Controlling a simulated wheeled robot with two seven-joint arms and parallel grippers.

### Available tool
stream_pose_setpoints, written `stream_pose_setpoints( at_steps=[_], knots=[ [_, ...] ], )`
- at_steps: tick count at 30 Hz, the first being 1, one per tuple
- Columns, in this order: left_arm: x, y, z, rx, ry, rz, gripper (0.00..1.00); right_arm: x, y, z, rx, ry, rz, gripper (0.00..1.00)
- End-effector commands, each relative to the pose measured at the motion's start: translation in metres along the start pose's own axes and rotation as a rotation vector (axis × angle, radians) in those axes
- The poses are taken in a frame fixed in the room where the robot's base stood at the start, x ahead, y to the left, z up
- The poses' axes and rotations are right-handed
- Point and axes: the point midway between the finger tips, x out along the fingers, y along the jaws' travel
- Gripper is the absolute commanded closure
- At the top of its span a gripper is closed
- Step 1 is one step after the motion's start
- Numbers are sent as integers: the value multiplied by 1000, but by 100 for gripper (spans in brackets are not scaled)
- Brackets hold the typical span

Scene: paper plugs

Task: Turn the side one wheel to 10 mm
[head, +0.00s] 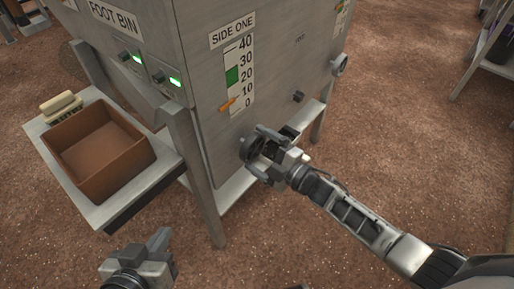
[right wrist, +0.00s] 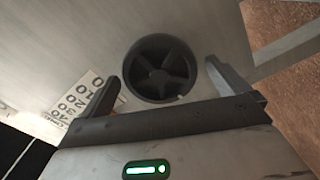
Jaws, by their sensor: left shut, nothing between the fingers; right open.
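The side one wheel (head: 250,148) is a dark spoked handwheel on the machine's side face, partly hidden by my right gripper in the head view. It shows whole in the right wrist view (right wrist: 160,70). My right gripper (head: 264,154) is open in front of it, its fingers to either side of the wheel in the wrist view; I cannot tell whether they touch it. The side one scale (head: 238,72) runs from 0 to 40 with a green band between 20 and 30. Its orange pointer (head: 227,105) stands near 10, slightly below. My left gripper (head: 160,240) is shut and empty, low at the left.
A brown open box (head: 98,150) sits on a side shelf (head: 75,197) left of the machine, beside a beige-topped brush-like item (head: 60,105). A small dark knob (head: 297,96) is right of the scale. A machine leg (head: 196,175) stands between the shelf and the wheel. The front floor is open.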

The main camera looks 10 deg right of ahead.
Motion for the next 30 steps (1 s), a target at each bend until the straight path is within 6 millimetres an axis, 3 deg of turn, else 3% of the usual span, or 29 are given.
stream_pose_setpoints(
  at_steps=[15, 30],
  knots=[
    [-6, 2, -11, 0, 0, 0, 100, -35, 1, 0, 1, 0, -1, 0],
    [-8, 2, -13, 0, 0, 0, 100, -44, 0, 0, 1, -1, -1, 0]
  ],
)
